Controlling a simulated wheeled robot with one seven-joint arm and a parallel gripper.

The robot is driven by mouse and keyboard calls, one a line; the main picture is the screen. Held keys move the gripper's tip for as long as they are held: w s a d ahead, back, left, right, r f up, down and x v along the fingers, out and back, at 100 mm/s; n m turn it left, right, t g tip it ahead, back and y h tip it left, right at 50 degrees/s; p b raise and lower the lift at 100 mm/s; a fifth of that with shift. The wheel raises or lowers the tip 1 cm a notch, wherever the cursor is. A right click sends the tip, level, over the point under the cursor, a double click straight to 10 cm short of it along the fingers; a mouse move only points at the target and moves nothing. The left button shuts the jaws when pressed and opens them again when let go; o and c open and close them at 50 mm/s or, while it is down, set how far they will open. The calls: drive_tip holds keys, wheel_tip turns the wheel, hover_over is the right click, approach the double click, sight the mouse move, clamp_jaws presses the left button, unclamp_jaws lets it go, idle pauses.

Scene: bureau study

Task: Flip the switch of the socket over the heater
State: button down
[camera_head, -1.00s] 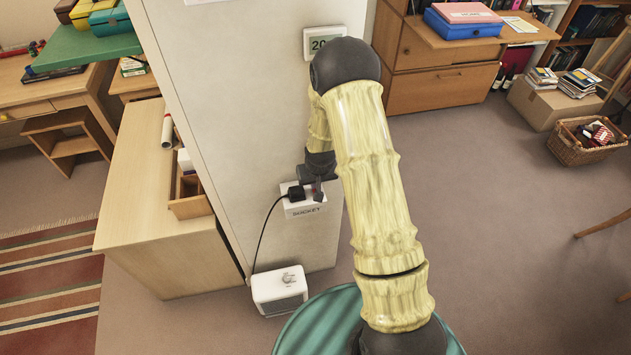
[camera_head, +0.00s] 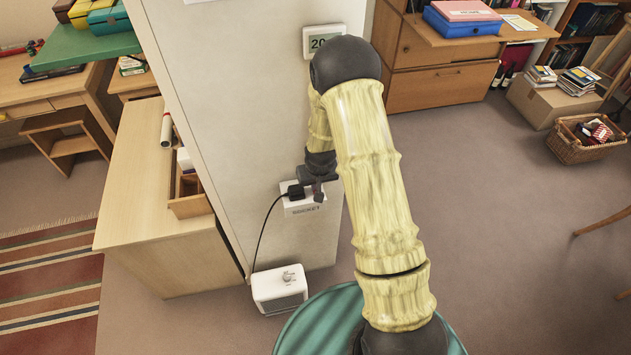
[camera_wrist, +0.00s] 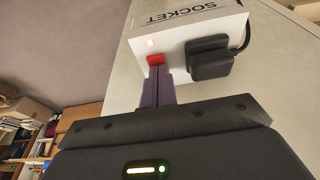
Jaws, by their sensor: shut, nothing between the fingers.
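The white socket (camera_head: 301,207) labelled SOCKET is on the pale wall panel above the white heater (camera_head: 279,288). In the wrist view the socket (camera_wrist: 188,40) shows a red switch (camera_wrist: 155,60), a small lit pinkish light (camera_wrist: 150,43) and a black plug (camera_wrist: 209,59) beside the switch. My gripper (camera_wrist: 158,74) is shut and empty, its fingertips right at the red switch; they look to be touching it. In the head view my gripper (camera_head: 318,192) is at the socket's right side, and my arm hides part of the panel.
A black cable (camera_head: 262,235) runs from the plug down to the heater. A thermostat display (camera_head: 322,40) is higher on the panel. A wooden cabinet (camera_head: 160,200) stands left of the panel.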

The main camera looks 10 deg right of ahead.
drive_tip(key=shift+s, duration=0.4)
drive_tip(key=shift+r, duration=0.15)
wheel_tip(320, 180, up, 4)
drive_tip(key=p, duration=0.3)
drive_tip(key=shift+w, duration=0.15)
drive_tip(key=b+v, duration=0.2)
drive_tip(key=v, duration=0.7)
drive_tip(key=shift+r, duration=0.4)
